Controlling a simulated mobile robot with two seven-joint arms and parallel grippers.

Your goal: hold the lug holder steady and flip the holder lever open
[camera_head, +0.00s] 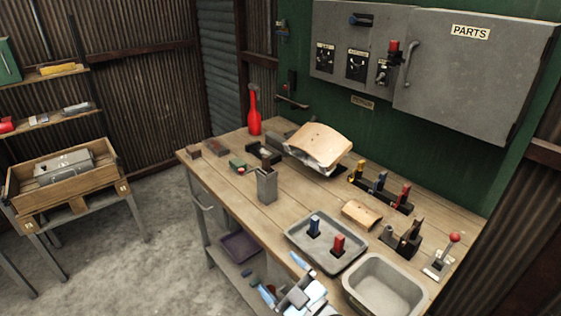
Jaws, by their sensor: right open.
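A small grey fixture (435,266) with an upright lever topped by a red ball (455,238) stands at the right end of the workbench; it looks like the lug holder and its lever, but I cannot tell for certain. The lever stands nearly upright, tilted slightly right. My right gripper (284,279) comes in at the bottom edge, with its two blue fingertips apart and nothing between them. It is over the bench's front edge, left of the fixture and well apart from it. My left gripper is not in view.
A grey tray (299,239) holds a blue and a red block, beside an empty grey bin (384,284). Behind them are a black rack (399,207) with coloured pegs, a wooden block (361,214) and a dark bracket (401,243). A grey box (266,186) stands farther left.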

